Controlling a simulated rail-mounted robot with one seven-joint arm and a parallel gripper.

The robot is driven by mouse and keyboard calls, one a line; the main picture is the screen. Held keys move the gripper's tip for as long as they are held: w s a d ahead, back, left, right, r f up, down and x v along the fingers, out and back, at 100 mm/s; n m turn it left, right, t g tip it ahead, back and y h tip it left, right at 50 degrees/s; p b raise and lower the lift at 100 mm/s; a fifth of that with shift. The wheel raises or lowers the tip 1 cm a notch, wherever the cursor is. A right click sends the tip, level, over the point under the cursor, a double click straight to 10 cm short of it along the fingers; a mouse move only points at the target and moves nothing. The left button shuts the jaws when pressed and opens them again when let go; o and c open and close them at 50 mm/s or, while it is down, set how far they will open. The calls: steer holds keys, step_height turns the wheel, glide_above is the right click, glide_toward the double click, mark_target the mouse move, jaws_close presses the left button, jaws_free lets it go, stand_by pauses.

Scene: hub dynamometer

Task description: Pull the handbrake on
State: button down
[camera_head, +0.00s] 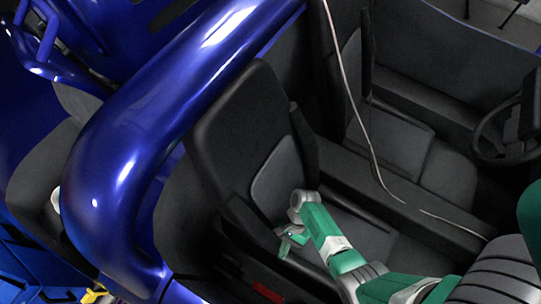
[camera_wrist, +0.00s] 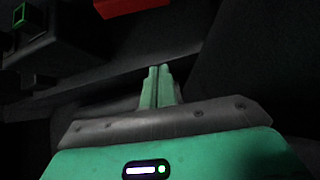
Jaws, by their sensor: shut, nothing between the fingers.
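My gripper (camera_head: 285,246) is over the near seat (camera_head: 240,130) in the head view, low beside the seat cushion's near side. In the wrist view my gripper (camera_wrist: 158,72) has its two green fingers together, with nothing between them. A dark bar-like edge (camera_wrist: 80,92) runs across behind the fingertips in the wrist view; I cannot tell whether it is the handbrake or whether the fingers touch it. No handbrake lever can be clearly made out in either view, as the area is very dark.
A red part (camera_wrist: 133,6) shows at the top of the wrist view. A thick blue tube (camera_head: 120,170) rises left of the seat. A thin cable (camera_head: 350,110) hangs across the cabin. A steering wheel (camera_head: 483,140) is at the right. The far seat (camera_head: 400,140) is empty.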

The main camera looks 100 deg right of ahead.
mark_target(274, 284)
steer(key=a, duration=0.1)
steer(key=a+y, duration=0.1)
steer(key=a+f, duration=0.1)
steer(key=shift+w+a+f, duration=0.1)
steer(key=shift+w, duration=0.25)
steer(key=shift+y, duration=0.3)
steer(key=b+x, duration=0.2)
steer(key=x, duration=0.3)
steer(key=b+x, duration=0.3)
steer(key=x, duration=0.1)
steer(key=shift+w+a+f, duration=0.1)
steer(key=shift+w+f, duration=0.05)
steer(key=shift+f, duration=0.35)
steer(key=r, duration=0.3)
steer(key=shift+w+r+p, duration=0.2)
steer(key=shift+w+p, duration=0.1)
steer(key=shift+w, duration=0.05)
steer(key=shift+w+r, duration=0.1)
steer(key=shift+r, duration=0.3)
